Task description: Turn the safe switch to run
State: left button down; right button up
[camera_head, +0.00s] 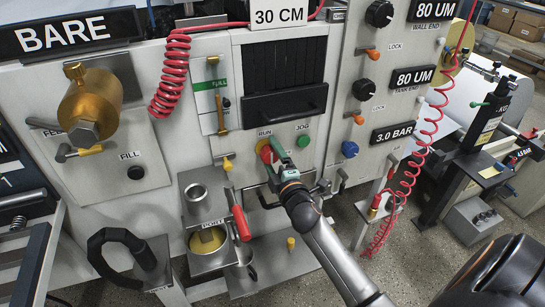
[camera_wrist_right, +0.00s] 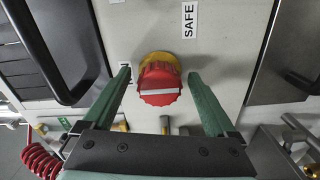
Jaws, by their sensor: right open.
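The safe switch is a red ribbed knob (camera_wrist_right: 160,86) with a white bar on its face and a yellow collar, set in a pale panel. In the wrist view the bar lies about level and a SAFE label (camera_wrist_right: 190,20) is above right of the knob. In the head view the red switch (camera_head: 265,150) sits under the RUN label (camera_head: 265,132), partly hidden by my gripper. My right gripper (camera_head: 274,153) is at the switch. In the wrist view its green fingers (camera_wrist_right: 159,76) are open, one each side of the knob, with gaps. My left gripper is out of view.
A green button (camera_head: 302,141) under JOG is close to the right of the gripper. A dark handle bar (camera_head: 286,103) juts out above. A red-handled valve (camera_head: 241,222) and metal cups are below left. A coiled red hose (camera_head: 415,170) hangs at right.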

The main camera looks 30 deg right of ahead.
jog(key=shift+s, duration=0.15)
jog(key=v, duration=1.2)
jog(key=shift+b, duration=0.35)
jog(key=shift+s, duration=0.15)
